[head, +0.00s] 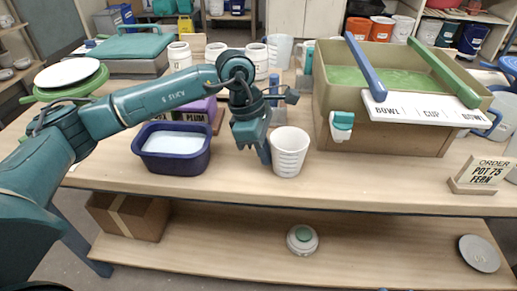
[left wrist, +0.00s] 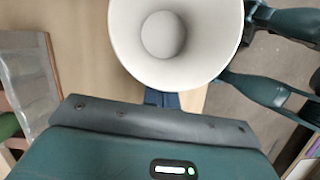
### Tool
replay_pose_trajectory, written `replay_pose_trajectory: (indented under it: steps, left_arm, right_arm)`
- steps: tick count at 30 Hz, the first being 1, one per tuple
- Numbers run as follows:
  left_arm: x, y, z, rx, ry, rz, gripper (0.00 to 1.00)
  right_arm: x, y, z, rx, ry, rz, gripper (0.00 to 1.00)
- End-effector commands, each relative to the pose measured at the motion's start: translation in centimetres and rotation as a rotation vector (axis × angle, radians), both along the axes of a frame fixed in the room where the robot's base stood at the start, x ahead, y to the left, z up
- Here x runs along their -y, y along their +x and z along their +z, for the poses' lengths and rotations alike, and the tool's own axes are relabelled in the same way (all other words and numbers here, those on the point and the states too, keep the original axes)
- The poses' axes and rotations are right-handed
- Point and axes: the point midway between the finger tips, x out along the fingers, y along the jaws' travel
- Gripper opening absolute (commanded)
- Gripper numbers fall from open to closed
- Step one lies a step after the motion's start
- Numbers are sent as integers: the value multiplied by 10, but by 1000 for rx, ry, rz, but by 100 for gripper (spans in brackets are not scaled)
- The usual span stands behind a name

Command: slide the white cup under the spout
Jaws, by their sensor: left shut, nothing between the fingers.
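The white cup (head: 289,152) stands upright on the table near its front edge, with faint rings on its side. In the left wrist view the white cup (left wrist: 120,25) is seen from above and looks empty. The spout (head: 341,126), a teal and white tap, sticks out from the front of the green-glaze tub (head: 385,137), to the right of and behind the cup. My left gripper (head: 265,156) is shut and empty, pointing down close beside the cup's left side. Whether it touches the cup is unclear. My right gripper is not in view.
A dark blue basin (head: 173,166) of pale liquid stands left of my gripper. A board reading BOWL, CUP, BOWL (head: 430,108) lies across the tub's front rim. An order card (head: 484,172) stands at the right. The table front between cup and card is clear.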

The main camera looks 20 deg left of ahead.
Motion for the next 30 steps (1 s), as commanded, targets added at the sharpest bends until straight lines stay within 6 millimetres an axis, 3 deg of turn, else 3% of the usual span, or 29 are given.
replay_pose_trajectory:
  steps: [7,15,18,30]
  left_arm:
    - [5,1,-1,1,-1,-2,0]
    - [55,8,-2,0,-1,-3,0]
    - [63,9,-1,0,0,-1,0]
    - [63,9,0,0,1,1,0]
  right_arm:
    - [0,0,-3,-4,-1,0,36]
    - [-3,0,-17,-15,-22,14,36]
    - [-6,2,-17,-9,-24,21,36]
    - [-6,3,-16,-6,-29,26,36]
